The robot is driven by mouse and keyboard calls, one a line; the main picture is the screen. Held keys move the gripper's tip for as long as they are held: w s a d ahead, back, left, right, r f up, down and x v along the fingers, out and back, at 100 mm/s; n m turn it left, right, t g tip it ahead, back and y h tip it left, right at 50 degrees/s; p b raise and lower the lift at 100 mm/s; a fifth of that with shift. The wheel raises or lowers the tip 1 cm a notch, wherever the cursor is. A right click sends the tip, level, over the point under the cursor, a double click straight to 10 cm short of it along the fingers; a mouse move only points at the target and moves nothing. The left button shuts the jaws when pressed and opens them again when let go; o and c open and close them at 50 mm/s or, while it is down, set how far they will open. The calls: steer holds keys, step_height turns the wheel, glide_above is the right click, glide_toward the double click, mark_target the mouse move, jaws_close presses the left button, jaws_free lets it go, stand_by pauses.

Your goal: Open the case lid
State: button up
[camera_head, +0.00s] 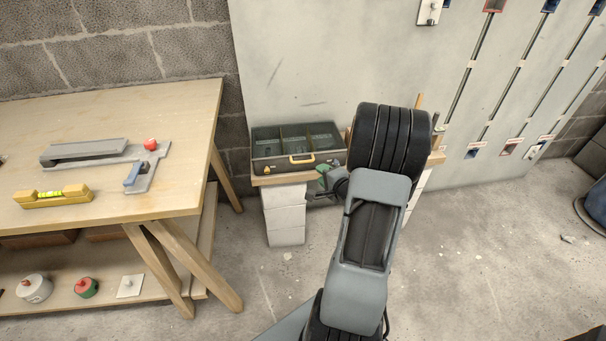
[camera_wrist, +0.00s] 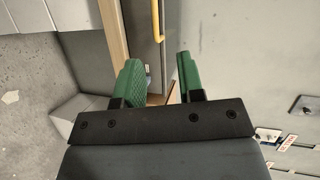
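The dark case (camera_head: 270,164) sits on a small wooden shelf against the wall. Its top shows dark divided panels and looks level, so the lid appears down. A yellow handle (camera_head: 302,159) is on its front; it also shows in the wrist view (camera_wrist: 158,22), ahead of the gap between my fingers. My gripper (camera_wrist: 160,75) is open, its two green fingers apart with nothing between them. In the head view, my gripper (camera_head: 324,180) is low by the case's front right corner, partly hidden by my arm.
The shelf rests on pale blocks (camera_head: 284,215). A wall panel with vertical rails is at right. The floor between is mostly clear.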

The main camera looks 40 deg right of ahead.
mark_target(303, 162)
steer(key=shift+m+t+y, duration=0.3)
steer(key=shift+m+t, duration=0.1)
steer(key=shift+w+d+f+b, duration=0.15)
steer(key=shift+w+f+b, duration=0.6)
steer(key=shift+w, duration=1.4)
steer(key=shift+w+d+f+b, duration=0.1)
steer(key=shift+w+f+b, duration=0.55)
steer(key=shift+w, duration=1.45)
steer(key=shift+w+d+f+b, duration=0.15)
steer(key=shift+w+f+b, duration=0.6)
steer(key=shift+w, duration=1.4)
steer(key=shift+r, duration=0.1)
jaws_close()
